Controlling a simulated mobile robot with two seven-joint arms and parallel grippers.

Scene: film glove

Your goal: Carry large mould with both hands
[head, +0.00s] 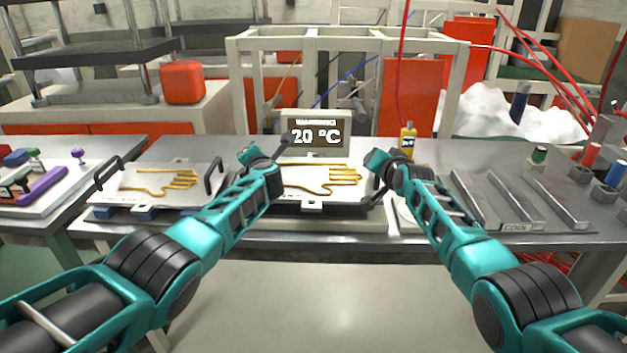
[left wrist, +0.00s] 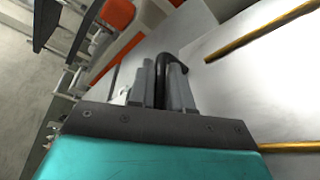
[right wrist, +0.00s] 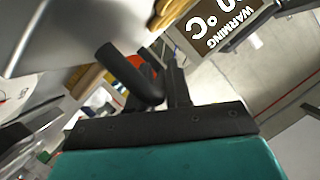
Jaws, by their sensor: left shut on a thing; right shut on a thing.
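A pale mould plate (head: 300,200) with a golden hand outline lies between my two arms, in front of the 20 °C display. It has a dark handle at each side. My left gripper (head: 274,162) is shut on its left handle; in the left wrist view that black handle (left wrist: 170,55) runs between the fingers. My right gripper (head: 376,168) is shut on the right handle; in the right wrist view the black handle (right wrist: 128,72) enters at the fingers. The mould looks level. My arms hide parts of its sides, and I cannot tell whether it touches the surface below.
A similar hand-outline plate (head: 135,196) with black handles sits left on blue blocks. The warming display (head: 317,135) stands just behind. A yellow bottle (head: 408,140) and metal bars (head: 515,203) are to the right. A white tray (head: 55,200) with coloured tools is far left.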

